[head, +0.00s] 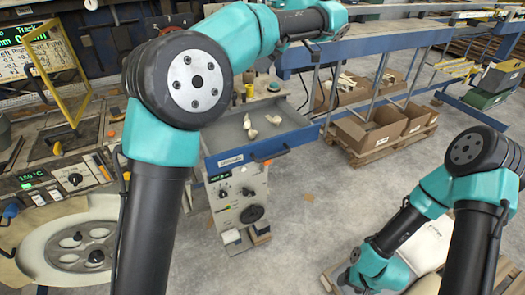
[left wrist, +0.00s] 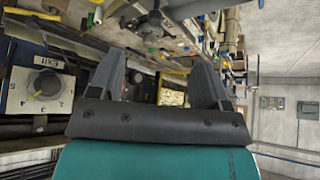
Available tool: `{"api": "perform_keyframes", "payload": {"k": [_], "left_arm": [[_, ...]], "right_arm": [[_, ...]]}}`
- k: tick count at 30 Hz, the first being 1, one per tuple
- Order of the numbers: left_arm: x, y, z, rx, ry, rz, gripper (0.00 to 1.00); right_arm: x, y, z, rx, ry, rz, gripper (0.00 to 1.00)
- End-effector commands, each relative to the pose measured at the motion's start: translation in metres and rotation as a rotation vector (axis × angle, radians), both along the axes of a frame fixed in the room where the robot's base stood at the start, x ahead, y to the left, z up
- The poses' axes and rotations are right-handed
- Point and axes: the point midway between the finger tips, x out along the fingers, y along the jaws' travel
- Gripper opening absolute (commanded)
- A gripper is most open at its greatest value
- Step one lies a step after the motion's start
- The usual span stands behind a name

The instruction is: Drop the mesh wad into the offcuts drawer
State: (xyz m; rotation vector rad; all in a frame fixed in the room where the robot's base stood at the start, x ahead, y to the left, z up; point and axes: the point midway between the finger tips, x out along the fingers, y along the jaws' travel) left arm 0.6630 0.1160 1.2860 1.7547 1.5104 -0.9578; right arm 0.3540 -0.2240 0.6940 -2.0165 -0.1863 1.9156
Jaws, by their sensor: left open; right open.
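An open grey drawer (head: 226,136) with a blue front sits on top of a control cabinet in the head view; its label is too small to read. Several cream, crumpled-looking pieces (head: 274,119) lie in it, and I cannot tell whether one is the mesh wad. My left arm reaches up and over to the right, beyond the drawer; its fingertips are not clear in the head view. In the left wrist view, my left gripper (left wrist: 158,82) is open with nothing held between its fingers. My right arm is folded low at the right, and its gripper does not show.
A blue-framed bench (head: 365,43) runs behind the drawer. Cardboard boxes (head: 368,132) stand on a pallet at the right. A heated press (head: 70,146) and a round-topped machine (head: 85,245) stand at the left. Grey floor (head: 310,215) in the middle is mostly clear.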

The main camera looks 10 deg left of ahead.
Motion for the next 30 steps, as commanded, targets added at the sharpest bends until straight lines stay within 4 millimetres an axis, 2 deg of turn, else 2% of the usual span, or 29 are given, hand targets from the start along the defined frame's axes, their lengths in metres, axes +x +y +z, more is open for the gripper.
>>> {"api": "perform_keyframes", "payload": {"k": [3,9,30], "left_arm": [[-0.001,-0.010,0.015,-0.001,-0.002,-0.001,0.71],[-0.003,-0.018,0.028,-0.001,-0.001,-0.001,0.71],[-0.003,-0.019,0.030,0.000,0.000,0.000,0.71]], "right_arm": [[0.000,0.000,0.000,0.000,0.000,0.000,0.60],[0.000,0.000,0.000,0.000,0.000,0.000,0.60],[0.000,0.000,0.000,0.000,0.000,0.000,0.60]]}}
